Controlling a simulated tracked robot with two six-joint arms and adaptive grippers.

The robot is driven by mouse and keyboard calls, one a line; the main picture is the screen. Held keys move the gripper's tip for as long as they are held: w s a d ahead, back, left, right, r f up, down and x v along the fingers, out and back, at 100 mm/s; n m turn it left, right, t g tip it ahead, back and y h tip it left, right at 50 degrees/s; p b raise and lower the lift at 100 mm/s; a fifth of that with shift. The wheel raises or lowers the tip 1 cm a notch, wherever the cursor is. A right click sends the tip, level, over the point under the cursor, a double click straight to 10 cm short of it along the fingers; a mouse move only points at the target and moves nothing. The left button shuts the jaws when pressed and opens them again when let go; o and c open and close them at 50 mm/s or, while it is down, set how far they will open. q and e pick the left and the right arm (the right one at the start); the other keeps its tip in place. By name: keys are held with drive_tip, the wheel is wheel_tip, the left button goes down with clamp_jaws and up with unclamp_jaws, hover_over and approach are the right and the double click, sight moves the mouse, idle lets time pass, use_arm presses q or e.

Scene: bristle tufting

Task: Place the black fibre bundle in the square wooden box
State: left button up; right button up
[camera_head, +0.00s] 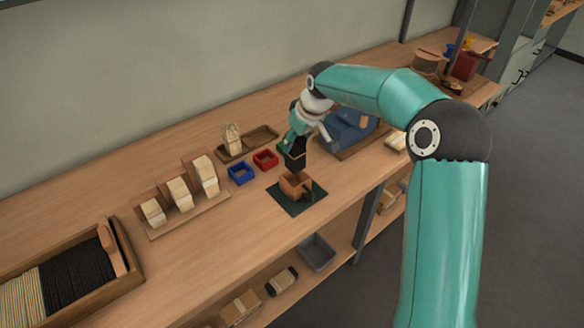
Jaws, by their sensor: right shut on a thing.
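My right gripper (295,150) points down over the bench and is shut on the black fibre bundle (295,160). The bundle shows as a small dark block below the gripper, and its edges are hard to tell from the dark fingers. A small square wooden box (291,191) stands on a dark green mat (285,204) just below. The bundle appears above the box opening; whether its lower end touches or enters the box cannot be told. My left gripper is not in view.
A blue box (240,174) and a red box (265,160) stand left of the mat. A stepped wooden stand (190,216) with pale bundles is further left. A tray (124,250) of black and pale fibres lies at the far left. A blue object (348,128) sits behind right.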

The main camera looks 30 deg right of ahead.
sight(296, 165)
wheel_tip(296, 165, down, 9)
drive_tip(key=shift+r, duration=0.15)
idle(0.4)
drive_tip(key=o, duration=1.2)
drive_tip(key=v, duration=1.2)
drive_tip(key=shift+b, duration=0.3)
